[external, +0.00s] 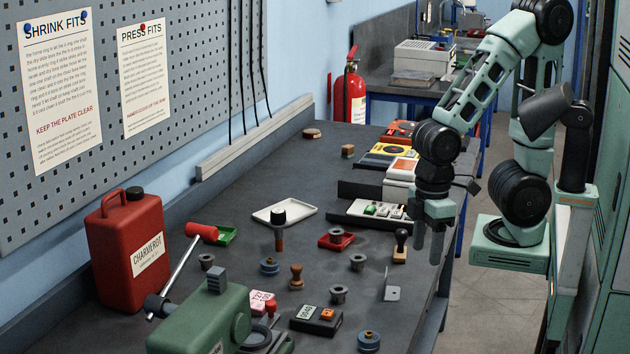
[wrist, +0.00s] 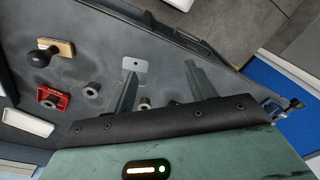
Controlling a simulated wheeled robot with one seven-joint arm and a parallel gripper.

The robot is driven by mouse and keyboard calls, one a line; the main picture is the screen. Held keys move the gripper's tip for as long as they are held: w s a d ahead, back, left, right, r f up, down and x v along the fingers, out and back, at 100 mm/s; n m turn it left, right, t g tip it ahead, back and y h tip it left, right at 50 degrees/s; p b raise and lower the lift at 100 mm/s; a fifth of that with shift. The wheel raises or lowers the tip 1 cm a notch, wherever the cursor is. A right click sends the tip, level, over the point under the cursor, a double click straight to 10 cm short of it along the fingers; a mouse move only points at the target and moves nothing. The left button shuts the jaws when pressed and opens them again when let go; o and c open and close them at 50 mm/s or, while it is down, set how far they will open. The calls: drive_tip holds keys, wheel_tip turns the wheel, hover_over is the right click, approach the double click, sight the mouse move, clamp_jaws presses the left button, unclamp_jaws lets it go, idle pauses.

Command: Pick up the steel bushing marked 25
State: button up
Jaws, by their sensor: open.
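Several grey steel bushings stand on the bench, and I cannot read a 25 on any. In the external view one is at the centre right (external: 357,262), one nearer the front (external: 338,293), one by the red can (external: 206,261). Another grey bushing (external: 336,234) sits in a small red tray (external: 323,243). My gripper (external: 427,255) is open and empty, hanging above the bench's right edge. In the wrist view its fingers (wrist: 160,72) are spread. One bushing (wrist: 92,89) shows left of them, and another (wrist: 144,103), partly hidden, shows between them.
Boxed instruments (external: 400,172) stand behind. The far left bench top is fairly clear.

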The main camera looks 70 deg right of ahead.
drive_tip(key=shift+o, duration=0.5)
wheel_tip(320, 180, up, 5)
drive_tip(key=t+y+b, duration=0.2)
drive_tip(key=t+b, duration=0.1)
hover_over(203, 267)
drive_tip(key=s+d, duration=0.6)
drive_tip(key=shift+t, duration=0.3)
drive_tip(key=p+x, duration=0.1)
drive_tip(key=x, duration=0.4)
drive_tip(key=p+x, duration=0.1)
drive_tip(key=x, duration=1)
drive_tip(key=shift+w+a+f+p, duration=0.2)
drive_tip(key=shift+a+p, duration=0.15)
drive_tip(key=shift+p, duration=0.05)
drive_tip(key=shift+c, duration=0.3)
drive_tip(key=c, duration=1)
drive_tip(key=shift+c, duration=0.2)
